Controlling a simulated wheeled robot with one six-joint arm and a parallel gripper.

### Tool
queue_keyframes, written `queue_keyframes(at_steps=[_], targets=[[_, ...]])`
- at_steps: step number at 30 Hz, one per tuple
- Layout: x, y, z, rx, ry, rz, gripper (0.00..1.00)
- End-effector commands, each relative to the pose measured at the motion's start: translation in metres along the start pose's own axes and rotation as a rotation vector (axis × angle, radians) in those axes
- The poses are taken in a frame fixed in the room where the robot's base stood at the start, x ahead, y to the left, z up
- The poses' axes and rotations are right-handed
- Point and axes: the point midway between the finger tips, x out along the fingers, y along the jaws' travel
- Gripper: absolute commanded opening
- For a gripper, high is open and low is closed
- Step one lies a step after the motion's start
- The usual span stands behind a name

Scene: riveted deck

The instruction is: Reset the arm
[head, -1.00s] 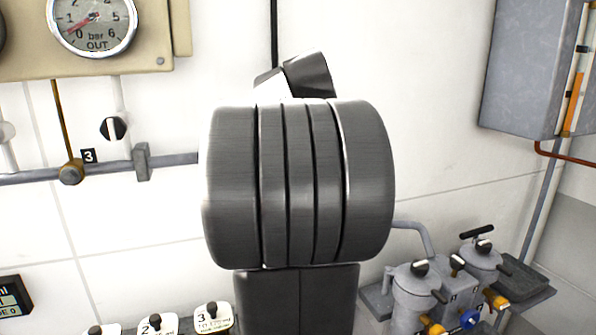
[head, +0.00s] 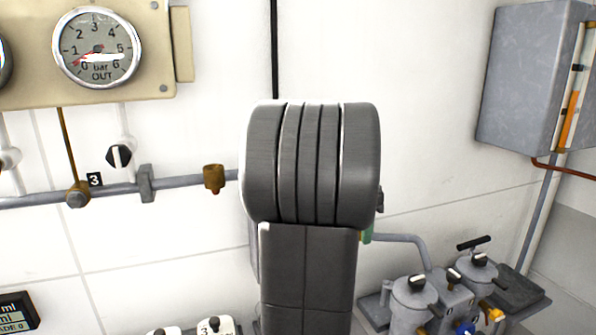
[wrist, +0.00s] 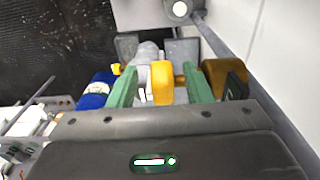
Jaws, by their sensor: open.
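My own dark grey arm (head: 310,165) stands in the middle of the head view, with its thick ribbed joint at the top and a straight link below. It hides part of the wall and pipe behind it. In the wrist view, my gripper (wrist: 159,72) shows two green fingers spread apart. A yellow part (wrist: 162,82) shows between the fingers; I cannot tell how far beyond them it is. In the head view the gripper is mostly hidden behind the arm, with only a small green patch at its right side.
A pressure gauge (head: 97,48) sits on a beige panel at upper left. A grey pipe with a brass fitting (head: 214,178) runs along the wall. A grey cabinet (head: 530,75) hangs at upper right. Grey canisters (head: 412,300) stand at lower right. The wall between is bare.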

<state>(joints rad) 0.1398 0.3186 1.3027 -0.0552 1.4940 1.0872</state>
Motion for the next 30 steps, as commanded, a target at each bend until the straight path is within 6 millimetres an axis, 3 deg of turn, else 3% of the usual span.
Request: queue_keyframes(at_steps=[5, 23, 30], targets=[[-0.022, -0.001, -0.003, -0.002, -0.061, -0.008, 0.45], [-0.139, -0.001, -0.010, -0.001, -0.060, -0.005, 0.45], [-0.125, -0.001, 0.011, 0.001, 0.068, 0.026, 0.45]])
